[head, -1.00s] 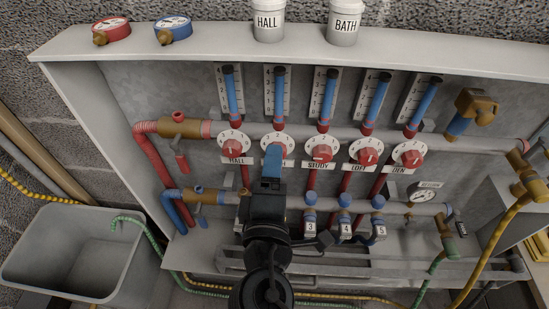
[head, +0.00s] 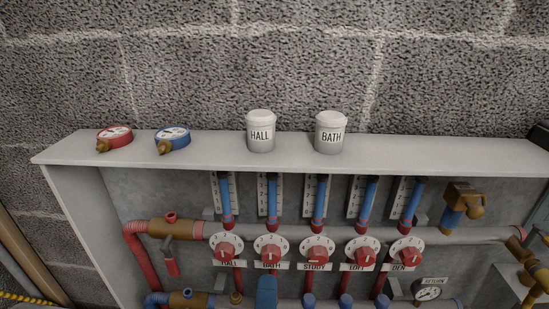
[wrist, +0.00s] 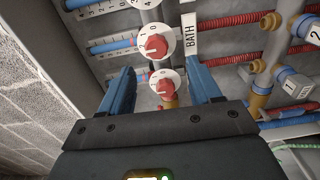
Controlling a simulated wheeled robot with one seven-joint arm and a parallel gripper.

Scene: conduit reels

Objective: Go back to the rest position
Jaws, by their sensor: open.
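My gripper (wrist: 160,72) is open and empty in the wrist view, its two blue fingers apart. The red BATH knob (wrist: 157,45) shows beyond the fingertips, with its BATH label (wrist: 190,36) beside it. Another red knob (wrist: 163,84) shows between the fingers; I see no contact. In the head view only a blue part of my gripper (head: 267,293) shows at the bottom edge, below the BATH dial (head: 268,249). The rest of my arm is out of that picture.
The manifold cabinet (head: 100,157) stands against a rough block wall. Its top shelf holds a red gauge (head: 115,137), a blue gauge (head: 172,138), a HALL pot (head: 260,132) and a BATH pot (head: 330,132). Pipes and dials fill the front.

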